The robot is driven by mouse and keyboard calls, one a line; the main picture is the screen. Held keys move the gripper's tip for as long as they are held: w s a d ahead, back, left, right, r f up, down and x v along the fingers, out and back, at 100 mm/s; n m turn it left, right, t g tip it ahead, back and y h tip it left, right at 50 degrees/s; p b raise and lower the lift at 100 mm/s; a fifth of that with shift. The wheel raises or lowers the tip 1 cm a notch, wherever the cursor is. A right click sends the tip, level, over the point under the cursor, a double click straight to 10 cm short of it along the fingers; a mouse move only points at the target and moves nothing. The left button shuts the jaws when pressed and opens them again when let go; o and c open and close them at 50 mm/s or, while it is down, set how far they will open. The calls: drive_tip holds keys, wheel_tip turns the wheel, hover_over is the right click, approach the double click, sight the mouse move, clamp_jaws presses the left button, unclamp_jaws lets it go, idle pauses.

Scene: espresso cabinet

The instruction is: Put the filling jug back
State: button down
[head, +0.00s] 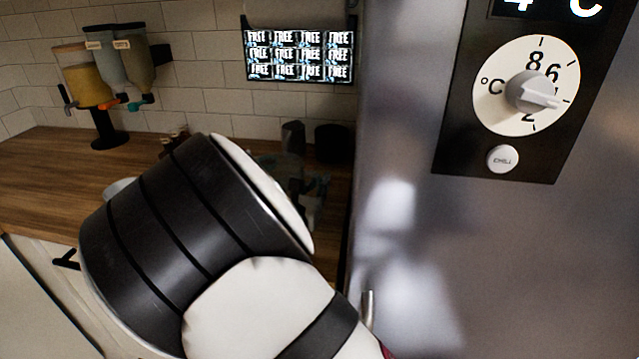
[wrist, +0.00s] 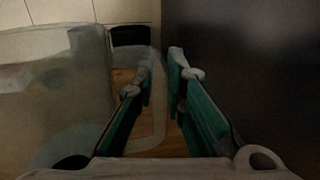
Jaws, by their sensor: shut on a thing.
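My gripper (wrist: 162,68) shows in the wrist view with its two teal-padded fingers close together. It is shut on the filling jug, whose pale, see-through body (wrist: 50,95) fills the left of that view. A thin pale strip, which looks like the jug's handle, runs between the fingers. The picture is dark, so the exact contact is hard to see. In the head view my own arm covers the middle, and the jug cannot be made out clearly there.
A steel cabinet front with a temperature dial (head: 524,88) fills the right of the head view. A wooden counter (head: 50,175) runs along the tiled wall, with dispensers (head: 105,70) at its back left. A screen (head: 300,56) hangs on the wall. A dark surface (wrist: 250,70) stands close right of my gripper.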

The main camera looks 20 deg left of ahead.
drive_tip(key=c, duration=1.6)
unclamp_jaws()
drive_tip(key=shift+f, duration=0.1)
drive_tip(key=shift+c, duration=0.2)
drive_tip(key=shift+s, duration=0.25)
drive_tip(key=s, duration=1.1)
drive_tip(key=shift+s+d, duration=0.2)
drive_tip(key=shift+s, duration=0.05)
drive_tip(key=shift+r, duration=0.2)
